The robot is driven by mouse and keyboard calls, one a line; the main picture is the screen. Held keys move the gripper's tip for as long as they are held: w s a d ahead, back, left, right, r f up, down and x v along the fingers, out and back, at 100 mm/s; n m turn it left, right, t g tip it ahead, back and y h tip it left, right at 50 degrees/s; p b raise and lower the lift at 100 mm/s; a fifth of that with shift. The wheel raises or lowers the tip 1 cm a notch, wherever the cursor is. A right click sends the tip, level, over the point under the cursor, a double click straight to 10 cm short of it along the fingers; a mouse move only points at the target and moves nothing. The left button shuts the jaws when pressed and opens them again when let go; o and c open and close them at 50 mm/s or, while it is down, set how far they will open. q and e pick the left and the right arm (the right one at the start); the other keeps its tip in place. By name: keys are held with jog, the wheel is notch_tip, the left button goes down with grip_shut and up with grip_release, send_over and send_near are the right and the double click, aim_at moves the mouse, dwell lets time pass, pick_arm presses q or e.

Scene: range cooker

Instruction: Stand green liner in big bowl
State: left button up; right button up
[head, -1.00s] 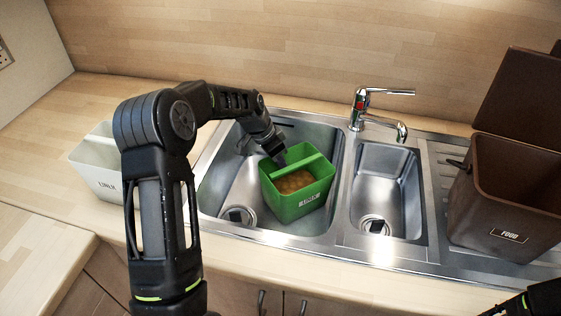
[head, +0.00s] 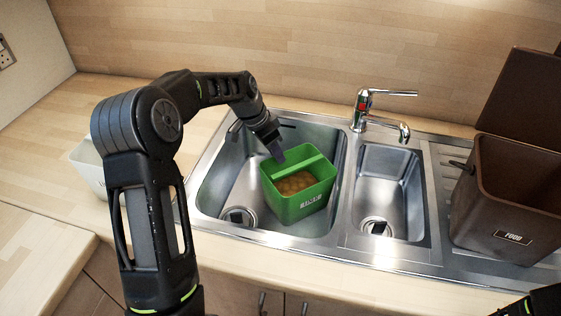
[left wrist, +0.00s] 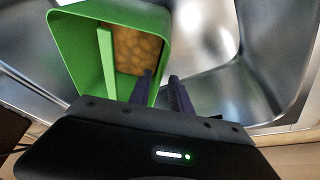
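The green liner (head: 300,207), with a crossbar handle and round tan items inside, stands upright in the big left sink bowl (head: 220,186). My left gripper (head: 279,154) is at the liner's back edge, seemingly just above it.
The small bowl (head: 386,182) is empty. The tap (head: 362,108) stands behind the bowls. A brown food bin (head: 500,212) with its lid raised stands on the drainer at right. A pale container (head: 90,165) is on the left counter, partly behind my left arm.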

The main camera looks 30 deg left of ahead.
pick_arm(q)
jog(key=v, duration=0.6)
jog(key=shift+r, duration=0.25)
jog(key=shift+s, duration=0.1)
